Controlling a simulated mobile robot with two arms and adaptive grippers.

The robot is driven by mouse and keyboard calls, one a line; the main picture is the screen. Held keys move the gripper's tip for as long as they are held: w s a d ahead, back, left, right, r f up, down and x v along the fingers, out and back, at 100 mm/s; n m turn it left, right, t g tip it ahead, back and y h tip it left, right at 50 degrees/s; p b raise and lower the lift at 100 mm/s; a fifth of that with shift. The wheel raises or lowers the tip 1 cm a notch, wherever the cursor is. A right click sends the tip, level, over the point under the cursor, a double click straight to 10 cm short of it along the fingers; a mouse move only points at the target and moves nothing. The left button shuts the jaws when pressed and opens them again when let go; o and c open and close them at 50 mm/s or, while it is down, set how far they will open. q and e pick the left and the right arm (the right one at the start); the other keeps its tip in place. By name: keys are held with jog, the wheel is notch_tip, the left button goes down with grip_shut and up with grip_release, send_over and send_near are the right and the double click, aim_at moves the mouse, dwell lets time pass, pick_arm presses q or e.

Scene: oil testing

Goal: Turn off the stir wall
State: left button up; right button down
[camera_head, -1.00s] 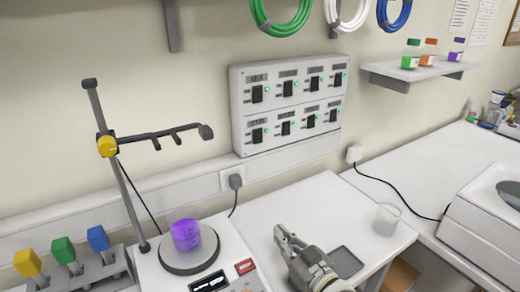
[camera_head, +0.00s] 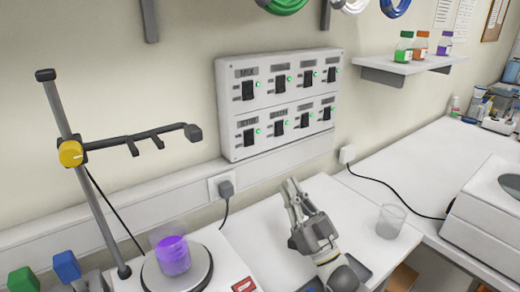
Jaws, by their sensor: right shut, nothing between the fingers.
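A white wall panel (camera_head: 238,108) carries two rows of black rocker switches with labels and small lit green lights. The lower-left switch (camera_head: 249,137) seems to be labelled for stir, though the text is small. My right gripper (camera_head: 292,183) is shut and empty. A beaker of purple liquid (camera_head: 173,257) stands on the round plate of the stirrer (camera_head: 206,258) at lower left. My left gripper is not in view.
A retort stand (camera_head: 82,180) with a horizontal arm rises left of the panel. A plugged socket (camera_head: 222,187) sits under the panel. An empty glass beaker (camera_head: 390,221) is right of my gripper. A shelf (camera_head: 400,67) with bottles is at upper right.

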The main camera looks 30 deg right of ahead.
aim_at(251, 135)
jog(key=w+f+p+x, duration=0.2)
jog(key=p+x, duration=0.2)
jog(key=x, duration=0.8)
jog(key=shift+w+a+p, duration=0.2)
jog(key=shift+w+p, duration=0.05)
jog(key=shift+p, duration=0.05)
jog(key=shift+w+f+b, duration=0.2)
jog(key=shift+b, duration=0.35)
jog(key=shift+w, duration=0.15)
jog(key=v, duration=0.7)
jog(key=shift+f, duration=0.15)
